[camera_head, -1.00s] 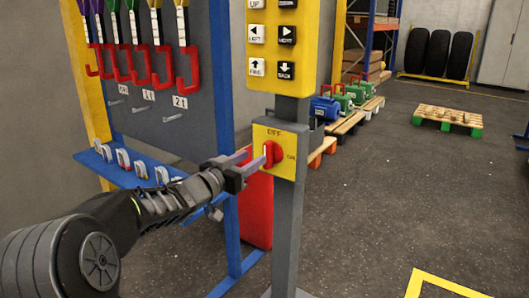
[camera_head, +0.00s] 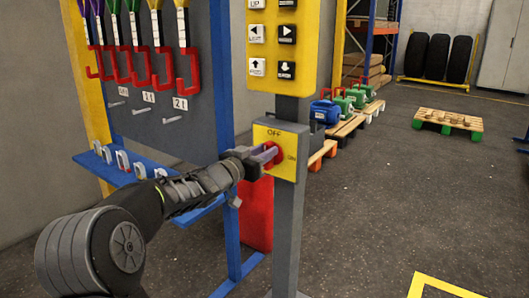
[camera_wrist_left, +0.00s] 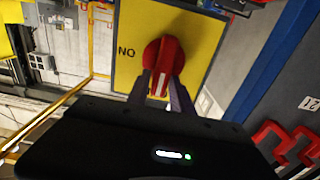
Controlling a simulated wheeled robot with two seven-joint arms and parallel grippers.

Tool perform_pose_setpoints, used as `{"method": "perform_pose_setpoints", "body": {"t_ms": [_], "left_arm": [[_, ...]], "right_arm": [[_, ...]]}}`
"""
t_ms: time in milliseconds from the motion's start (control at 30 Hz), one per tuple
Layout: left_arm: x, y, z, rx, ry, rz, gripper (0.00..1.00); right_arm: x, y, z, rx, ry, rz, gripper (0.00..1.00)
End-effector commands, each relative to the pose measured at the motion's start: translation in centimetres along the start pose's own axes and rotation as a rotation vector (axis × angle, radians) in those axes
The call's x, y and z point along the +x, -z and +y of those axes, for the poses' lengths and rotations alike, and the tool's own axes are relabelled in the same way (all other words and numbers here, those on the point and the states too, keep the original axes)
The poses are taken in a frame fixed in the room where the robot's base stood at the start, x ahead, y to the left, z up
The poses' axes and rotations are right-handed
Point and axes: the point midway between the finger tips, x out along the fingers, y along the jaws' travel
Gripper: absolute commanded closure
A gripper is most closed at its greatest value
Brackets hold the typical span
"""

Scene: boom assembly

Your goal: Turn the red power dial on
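The red power dial (camera_wrist_left: 163,62) sits on a yellow plate (camera_head: 286,166) on a grey post. The plate reads OFF at the top and ON at the right in the head view. In the left wrist view the picture is turned over, and the dial's handle with its white mark points down, toward the OFF side. My left gripper (camera_head: 267,154) is at the dial. In the left wrist view its two fingers (camera_wrist_left: 163,88) lie on either side of the handle. They look open around it; firm contact cannot be made out. My right gripper is out of view.
A yellow button panel (camera_head: 271,88) is above the dial on the same post (camera_head: 287,230). A blue rack (camera_head: 222,95) with red hooks (camera_head: 187,72) stands to the left. Pallets with motors (camera_head: 325,111) are behind at the right.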

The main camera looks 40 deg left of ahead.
Motion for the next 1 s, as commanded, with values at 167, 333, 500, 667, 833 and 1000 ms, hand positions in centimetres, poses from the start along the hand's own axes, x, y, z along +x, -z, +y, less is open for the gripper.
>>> {"method": "perform_pose_setpoints", "body": {"t_ms": [167,333,500,667,833,1000], "left_arm": [[-0.02,0.0,0.0,0.0,0.0,0.0,0.88],[-0.02,-0.01,0.0,0.0,0.0,0.0,1.0],[-0.02,-0.01,0.0,0.0,0.0,0.0,1.0],[-0.02,-0.03,0.0,0.001,0.0,0.0,1.0],[-0.02,-0.05,0.04,0.018,0.0,0.0,1.0],[-0.01,-0.07,0.21,0.069,-0.001,0.0,1.0]], "right_arm": [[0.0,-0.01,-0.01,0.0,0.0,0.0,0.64],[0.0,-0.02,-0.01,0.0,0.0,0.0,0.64],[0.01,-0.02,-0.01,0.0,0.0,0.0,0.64],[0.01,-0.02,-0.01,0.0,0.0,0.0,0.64],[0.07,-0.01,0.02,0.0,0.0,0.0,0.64],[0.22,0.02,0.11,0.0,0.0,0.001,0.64]]}}
